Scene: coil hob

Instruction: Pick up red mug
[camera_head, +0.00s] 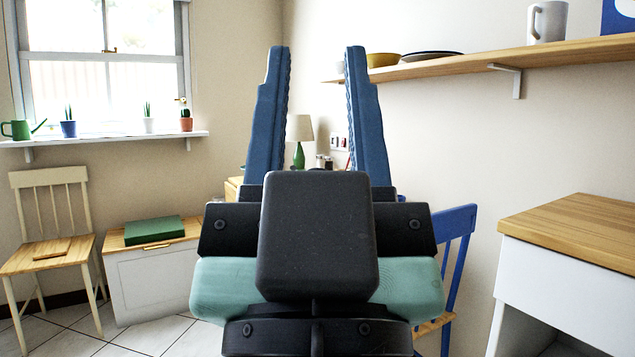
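My gripper (316,58) fills the middle of the head view, its two blue fingers pointing up and spread wide apart. It is open, and nothing shows between the fingers except the wall and a lamp far behind. I see no red mug in this view. A white mug (547,22) stands on the wall shelf at the upper right, well apart from my gripper. My gripper body hides part of the room's middle, including most of whatever stands below the lamp.
The wooden wall shelf (500,67) also holds a yellow bowl (382,60) and a dark plate (432,55). A white cabinet with a wooden top (580,225) stands at right. A blue chair (458,225) is partly hidden. A cream chair (62,250) and a white chest (150,280) stand left.

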